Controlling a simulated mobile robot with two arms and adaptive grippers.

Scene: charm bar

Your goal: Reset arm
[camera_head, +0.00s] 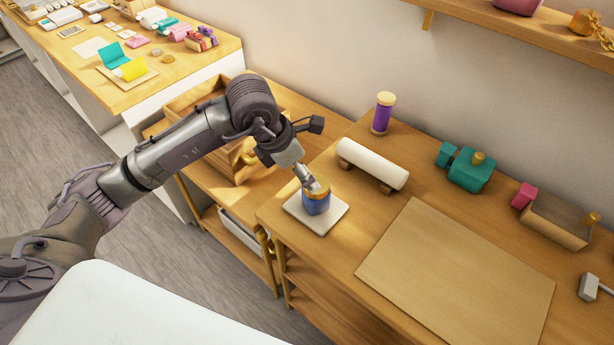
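My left arm comes in from the left, and its gripper (312,186) points down at a small blue jar (316,206) with a gold top. The fingertips are at the jar's top; I cannot tell whether they grip it or only sit against or above it. The jar stands upright on a white square coaster (333,222) at the left end of the wooden workbench (330,262). My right gripper is not in view.
A flat wooden board (455,280) covers the bench's middle. A teal box (471,170) and an open wooden box (558,222) stand along the back. A shelf (540,28) overhangs the right.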

